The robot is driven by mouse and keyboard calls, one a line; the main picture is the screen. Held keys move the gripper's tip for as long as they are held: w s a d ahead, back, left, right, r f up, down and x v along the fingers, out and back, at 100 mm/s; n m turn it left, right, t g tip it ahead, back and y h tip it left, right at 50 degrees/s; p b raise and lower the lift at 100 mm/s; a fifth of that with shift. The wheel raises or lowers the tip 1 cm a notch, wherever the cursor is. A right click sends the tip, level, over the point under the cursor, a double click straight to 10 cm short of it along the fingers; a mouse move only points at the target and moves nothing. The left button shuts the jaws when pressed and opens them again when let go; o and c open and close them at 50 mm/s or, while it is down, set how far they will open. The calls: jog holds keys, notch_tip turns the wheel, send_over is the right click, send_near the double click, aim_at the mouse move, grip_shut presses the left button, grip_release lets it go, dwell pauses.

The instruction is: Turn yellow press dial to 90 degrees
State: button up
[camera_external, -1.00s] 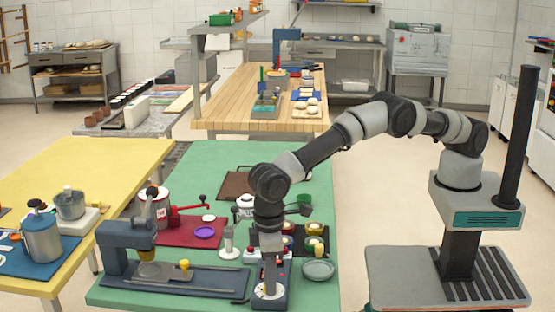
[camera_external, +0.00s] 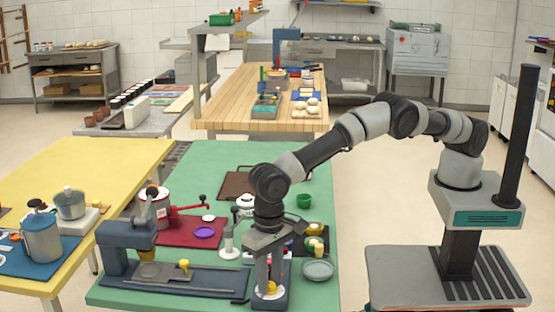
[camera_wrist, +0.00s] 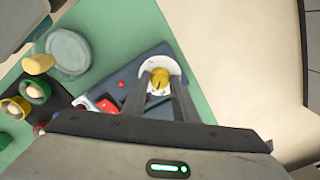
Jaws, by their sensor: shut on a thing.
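The yellow dial (camera_wrist: 159,77) sits on a white round plate (camera_wrist: 150,67) on a dark blue-grey press base (camera_wrist: 178,62) in the wrist view. In the external view the yellow dial (camera_external: 271,287) shows just below my fingers, near the front edge of the green table. My gripper (camera_wrist: 160,88) points down over the dial with its two fingers close together at the dial's sides. It is shut on the dial. The fingers hide part of the dial, so its exact angle is hard to read.
A grey round dish (camera_external: 318,269) lies right of the press. A dark tray with yellow and green cups (camera_external: 315,244) is behind it. Red parts (camera_wrist: 105,105) sit beside the dial in the wrist view.

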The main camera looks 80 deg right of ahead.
aim_at(270, 284)
jog(key=shift+m, duration=0.7)
jog(key=o, duration=1.1)
jog(key=shift+c, duration=0.2)
notch_tip(270, 284, up, 18)
jog(key=p, duration=0.2)
jog(key=shift+f, duration=0.25)
